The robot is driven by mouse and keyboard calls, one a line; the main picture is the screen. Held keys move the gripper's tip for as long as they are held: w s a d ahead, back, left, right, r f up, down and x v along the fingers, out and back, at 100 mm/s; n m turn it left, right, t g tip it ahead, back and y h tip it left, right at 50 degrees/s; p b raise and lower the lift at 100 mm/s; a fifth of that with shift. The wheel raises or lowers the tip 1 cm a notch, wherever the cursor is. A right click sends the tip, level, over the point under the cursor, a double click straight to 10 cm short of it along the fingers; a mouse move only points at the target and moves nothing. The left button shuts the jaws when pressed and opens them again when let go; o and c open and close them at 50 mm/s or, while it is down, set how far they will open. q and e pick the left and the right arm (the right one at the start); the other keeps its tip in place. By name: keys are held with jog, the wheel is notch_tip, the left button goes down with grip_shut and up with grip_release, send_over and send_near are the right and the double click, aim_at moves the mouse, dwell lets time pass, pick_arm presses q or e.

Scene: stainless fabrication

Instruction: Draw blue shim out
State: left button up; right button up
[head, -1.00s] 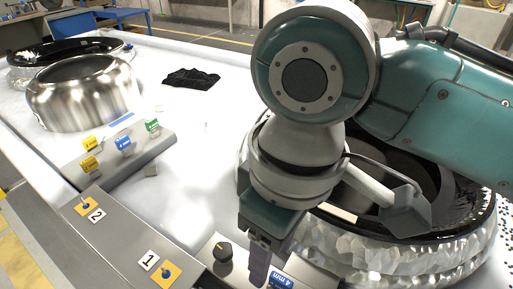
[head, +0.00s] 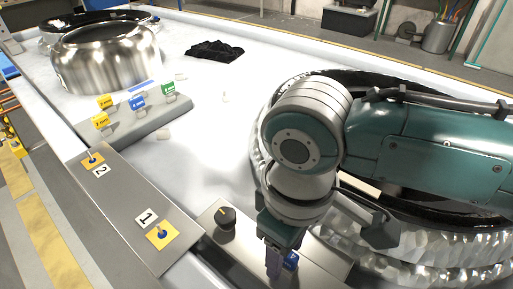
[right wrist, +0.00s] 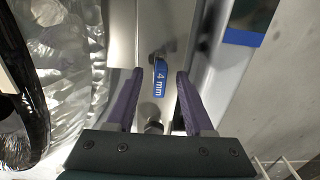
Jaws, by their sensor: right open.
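A blue shim tag marked "4 mm" (head: 291,261) stands on the metal fixture (head: 325,264) at the bottom centre of the head view, partly hidden by my right gripper. My right gripper (head: 273,262) points down beside it. In the right wrist view, the blue tag (right wrist: 160,80) lies between the two purple fingers of my open right gripper (right wrist: 160,72), with a gap on each side. A second blue tag (head: 137,103) stands on the grey block (head: 145,122) at left. My left gripper is not in view.
Yellow tags (head: 101,120) and a green tag (head: 168,90) share the grey block. A black knob (head: 227,217) sits left of my right gripper. A large shiny ring (head: 380,240) lies under my right arm.

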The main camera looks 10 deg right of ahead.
grip_shut()
dwell(0.5)
dwell(0.4)
dwell(1.4)
